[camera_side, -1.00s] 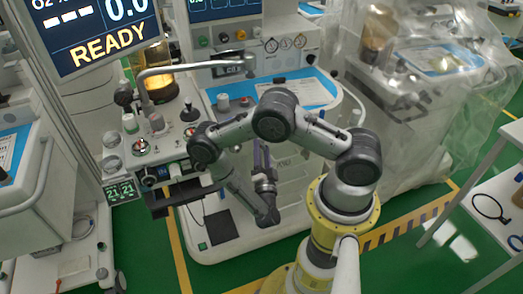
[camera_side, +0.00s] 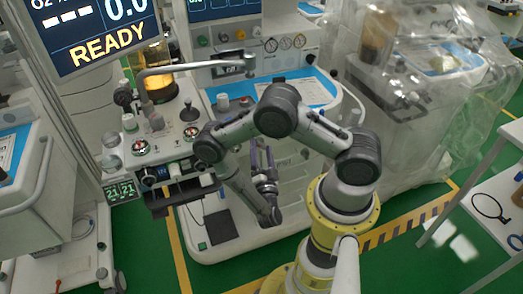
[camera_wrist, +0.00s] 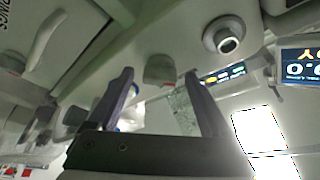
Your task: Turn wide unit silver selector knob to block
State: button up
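My gripper (camera_side: 263,151) points up in front of the middle white unit (camera_side: 300,190) in the side view. In the wrist view my gripper (camera_wrist: 160,76) has its two dark fingers apart, with nothing held between them. A grey, rounded knob-like part (camera_wrist: 158,69) appears between the fingertips, beyond them; I cannot tell its distance. A round silver knob (camera_wrist: 229,43) on a pale panel is up and right of the fingers, apart from them. I cannot tell for certain which is the selector knob, and its setting is not readable.
A metal bar (camera_side: 195,68) crosses above the left unit's top. Several knobs and gauges crowd that top, with a black-ball lever (camera_side: 190,113) among them. A blue-edged tray (camera_side: 300,92) lies on the middle unit. Clear plastic sheeting (camera_side: 430,90) covers equipment at right.

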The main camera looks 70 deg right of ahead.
jog(key=shift+a, duration=0.1)
jog(key=v, duration=1.3)
jog(key=shift+s+a, duration=0.2)
jog(key=shift+f, duration=0.1)
dwell(0.5)
